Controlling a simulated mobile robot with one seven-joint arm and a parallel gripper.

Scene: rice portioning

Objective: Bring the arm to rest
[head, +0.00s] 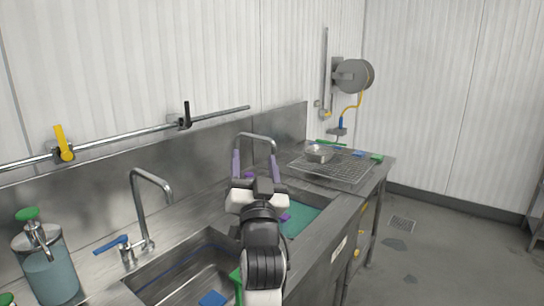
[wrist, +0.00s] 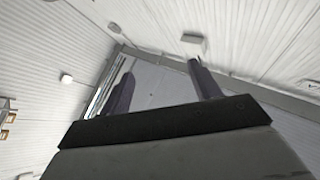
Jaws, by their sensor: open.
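My gripper (head: 256,166) is in the middle of the head view, held above the sink counter. Its two purple-grey fingers stand apart and point up and away from me, with nothing between them. In the wrist view the gripper (wrist: 160,88) also shows both fingers spread and empty, with white walls and grey floor beyond.
A steel counter (head: 325,220) runs along the wall with a front sink basin (head: 190,268) and faucet (head: 150,205). A soap dispenser (head: 50,272) stands at left. A wire rack (head: 330,168) holding a metal bowl (head: 319,152) lies at the far end. Open floor (head: 450,245) is at right.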

